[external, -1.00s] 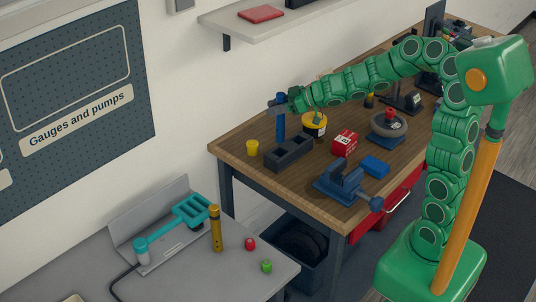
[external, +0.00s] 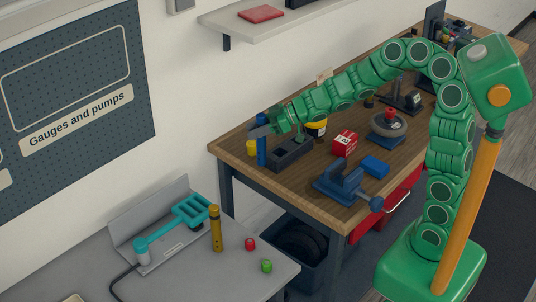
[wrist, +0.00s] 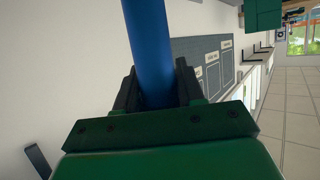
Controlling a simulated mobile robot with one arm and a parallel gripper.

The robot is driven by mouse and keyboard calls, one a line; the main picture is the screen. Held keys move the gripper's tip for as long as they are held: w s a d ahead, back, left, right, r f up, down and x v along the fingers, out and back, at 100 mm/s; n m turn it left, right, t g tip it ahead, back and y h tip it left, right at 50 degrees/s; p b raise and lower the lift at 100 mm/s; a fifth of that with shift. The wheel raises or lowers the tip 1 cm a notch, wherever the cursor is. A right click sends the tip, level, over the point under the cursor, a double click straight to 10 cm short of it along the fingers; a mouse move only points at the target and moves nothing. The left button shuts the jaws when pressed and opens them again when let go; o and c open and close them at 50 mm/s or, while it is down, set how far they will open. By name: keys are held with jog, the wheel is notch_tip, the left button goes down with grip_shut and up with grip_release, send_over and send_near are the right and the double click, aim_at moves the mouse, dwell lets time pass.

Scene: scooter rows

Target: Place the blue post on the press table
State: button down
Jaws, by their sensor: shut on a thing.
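The blue post (external: 261,152) is upright in my gripper (external: 264,131), which is shut on it. In the external view it shows over the left front of the wooden bench, beside the dark slotted block (external: 293,153). I cannot tell its exact height. In the wrist view the blue post (wrist: 147,45) stands between the two dark jaws of my gripper (wrist: 156,88), and its far end runs out of view. A grey table (external: 235,272), which I take to be the press table, stands lower left with a teal lever press (external: 172,225) on it.
A yellow post (external: 216,230), a red cap (external: 250,244) and a green cap (external: 266,266) stand on the grey table. Its front is mostly clear. On the wooden bench are a yellow cap (external: 251,147), a blue vise (external: 345,180) and a red box (external: 344,143).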

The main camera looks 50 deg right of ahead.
jog(key=s+a+f+n+g+y, duration=0.2)
jog(key=s+a+n+g, duration=0.15)
jog(key=s+a, duration=0.95)
jog(key=s+a+f+n+g+y, duration=0.1)
jog(key=s+a+f+n+g, duration=0.2)
jog(key=s+a, duration=1)
jog(key=w+a+f, duration=1.2)
jog(key=a, duration=0.1)
jog(key=shift+w+a+f+g, duration=0.15)
jog(key=shift+w+a+g, duration=0.05)
jog(key=shift+a+g, duration=0.2)
jog(key=shift+f, duration=0.15)
jog(key=c, duration=0.7)
grip_release()
